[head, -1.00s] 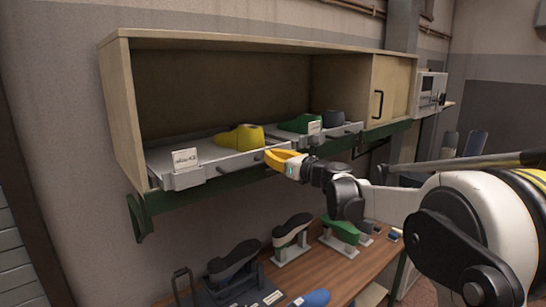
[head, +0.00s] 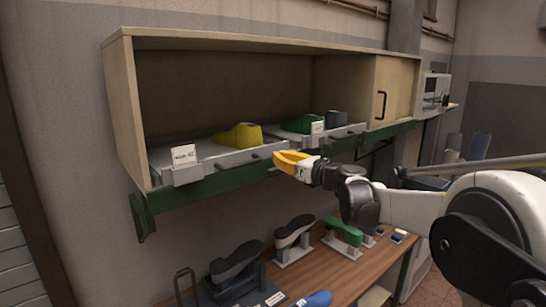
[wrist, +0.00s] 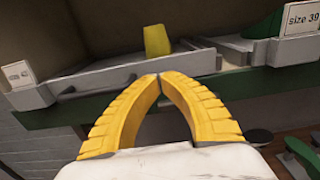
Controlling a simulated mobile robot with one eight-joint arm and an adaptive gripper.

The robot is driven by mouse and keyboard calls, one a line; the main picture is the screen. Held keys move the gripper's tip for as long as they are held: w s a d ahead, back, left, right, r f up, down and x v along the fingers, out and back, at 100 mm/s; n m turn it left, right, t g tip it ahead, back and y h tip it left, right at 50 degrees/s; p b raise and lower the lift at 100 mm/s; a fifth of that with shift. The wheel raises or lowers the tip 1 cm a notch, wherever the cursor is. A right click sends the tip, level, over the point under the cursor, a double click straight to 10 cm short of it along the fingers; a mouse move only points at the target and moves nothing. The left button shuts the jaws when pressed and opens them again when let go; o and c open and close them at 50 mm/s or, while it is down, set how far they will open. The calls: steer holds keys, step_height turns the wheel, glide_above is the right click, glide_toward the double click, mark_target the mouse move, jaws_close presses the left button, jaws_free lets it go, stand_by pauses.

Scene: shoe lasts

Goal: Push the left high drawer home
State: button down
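The left high drawer (head: 232,160) is a grey tray in the left of the wall cabinet, bearing a yellow shoe last (head: 240,136) and a white label card (head: 184,154). Its front still stands out a little over the green rail. My gripper (head: 280,156) has yellow fingers and is at the right end of this drawer's front. In the wrist view the fingertips (wrist: 160,76) meet, with nothing between them, and overlap the drawer front (wrist: 105,80). I cannot tell whether they touch it. The last also shows there (wrist: 158,40).
The right high drawer (head: 345,132), with a green last (head: 304,123) and a dark one, stands just right of my gripper. A green rail (head: 235,179) runs under the cabinet. Below is a wooden bench (head: 345,268) with several lasts on stands.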

steer(key=v, duration=0.8)
steer(key=shift+s+d, duration=0.2)
steer(key=shift+s, duration=0.1)
steer(key=shift+b, duration=0.3)
steer(key=s+a+f+n+g+h+b, duration=0.2)
steer(key=s+f+n+b, duration=0.6)
steer(key=f, duration=0.4)
steer(key=s+a+f+n+g+h+b, duration=0.25)
steer(key=s+f+n+b, duration=0.45)
steer(key=s+f, duration=0.45)
steer(key=s+d+f+n+g+h+b, duration=0.1)
steer(key=s+d+f+n+h+b, duration=0.1)
steer(key=f, duration=0.7)
steer(key=s+d+f+n+g+h+b, duration=0.1)
steer(key=s+d+f+n+b, duration=0.4)
steer(key=s+f, duration=0.5)
steer(key=s+d+f+n+g+h+b, duration=0.1)
steer(key=s+d+f+n+h+b, duration=0.2)
steer(key=s+f+n+b, duration=0.3)
step_height(320, 180, down, 3)
steer(key=shift+s+d+f+n+b, duration=0.2)
steer(key=shift+s+d+n+b, duration=0.15)
steer(key=shift+b, duration=0.8)
